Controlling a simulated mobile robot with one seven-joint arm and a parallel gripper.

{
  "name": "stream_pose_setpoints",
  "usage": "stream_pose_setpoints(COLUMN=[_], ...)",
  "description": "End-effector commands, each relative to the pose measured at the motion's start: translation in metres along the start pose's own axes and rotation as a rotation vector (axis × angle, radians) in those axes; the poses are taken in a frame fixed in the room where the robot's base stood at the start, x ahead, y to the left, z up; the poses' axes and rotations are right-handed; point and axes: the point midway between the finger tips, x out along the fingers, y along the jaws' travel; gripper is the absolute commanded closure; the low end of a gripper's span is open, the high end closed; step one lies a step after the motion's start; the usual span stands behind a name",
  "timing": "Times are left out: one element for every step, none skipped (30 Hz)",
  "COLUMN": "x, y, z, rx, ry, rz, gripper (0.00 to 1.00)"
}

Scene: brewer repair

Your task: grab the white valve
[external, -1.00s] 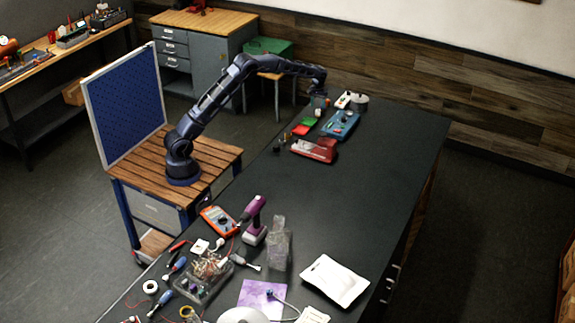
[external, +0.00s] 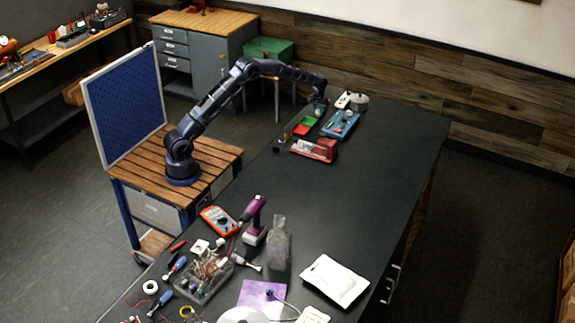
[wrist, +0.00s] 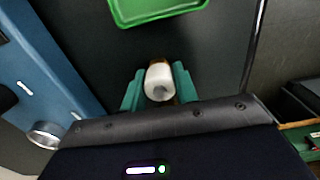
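The white valve (wrist: 158,80), a short white cylinder with a grey end and some brass colour around it, shows in the wrist view between the green fingers of my gripper (wrist: 159,88). The fingers lie close against both its sides and appear shut on it. Whether it still rests on the table is hard to tell. In the external view my gripper (external: 318,105) is low over the far end of the dark table, and the valve is too small to make out there.
A green tray (wrist: 160,8) lies just beyond the fingers. A blue tray (external: 341,124) is to the right of my gripper, and a red tray (external: 315,150) is nearer. A white box and a round grey pot (external: 359,102) stand behind. The middle of the table (external: 350,200) is clear.

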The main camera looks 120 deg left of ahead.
Motion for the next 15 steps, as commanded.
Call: stream_pose_setpoints(x=[0.0,0.0,0.0,0.0,0.0,0.0,0.0,0.0,-0.001,-0.002,-0.003,-0.005,-0.008,-0.011,-0.015], y=[0.0,0.0,0.0,0.0,0.0,0.0,0.0,0.0,0.0,0.0,0.0,0.0,0.001,0.001,0.001], z=[0.0,0.0,0.0,0.0,0.0,0.0,0.0,0.0,0.0,0.0,0.0,0.0,0.0,0.0,0.0], rx=[0.0,0.0,0.0,0.0,0.0,0.0,0.0,0.0,0.0,0.0,0.0,0.0,0.0,0.0,0.0], ry=[0.0,0.0,0.0,0.0,0.0,0.0,0.0,0.0,0.0,0.001,0.001,0.001,0.002,0.002,0.002], rz=[0.0,0.0,0.0,0.0,0.0,0.0,0.0,0.0,0.0,0.0,0.0,0.001,0.001,0.001,0.001], gripper=[0.9,0.96,0.97,0.97,0.97,0.97,0.97,0.97,0.97,0.97,0.97,0.97,0.97,0.97,0.97])
